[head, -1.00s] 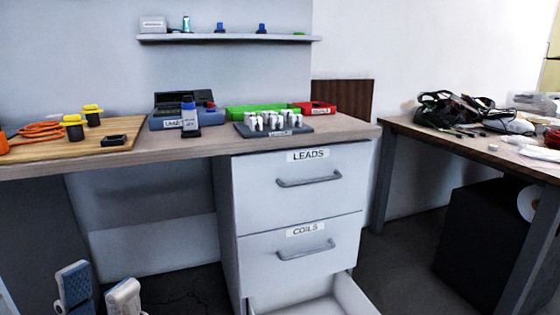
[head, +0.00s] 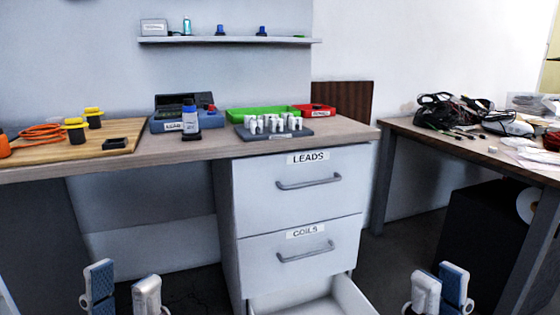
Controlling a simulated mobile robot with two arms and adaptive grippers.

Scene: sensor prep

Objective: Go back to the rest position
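My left gripper (head: 122,292) shows at the bottom left of the head view, below the bench front. Its two fingers stand apart with nothing between them. My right gripper (head: 440,290) shows at the bottom right, to the right of the open bottom drawer. Its fingers look closer together, and I see nothing held; the lower parts of both grippers are cut off by the frame edge.
The bench (head: 340,130) carries a wooden board (head: 60,152), a blue case (head: 208,121), a grey rack of white pieces (head: 272,134), a green bin (head: 240,112) and a red bin (head: 318,110). The bottom drawer (head: 300,306) stands open; the LEADS (head: 255,190) and COILS (head: 262,262) drawers are shut.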

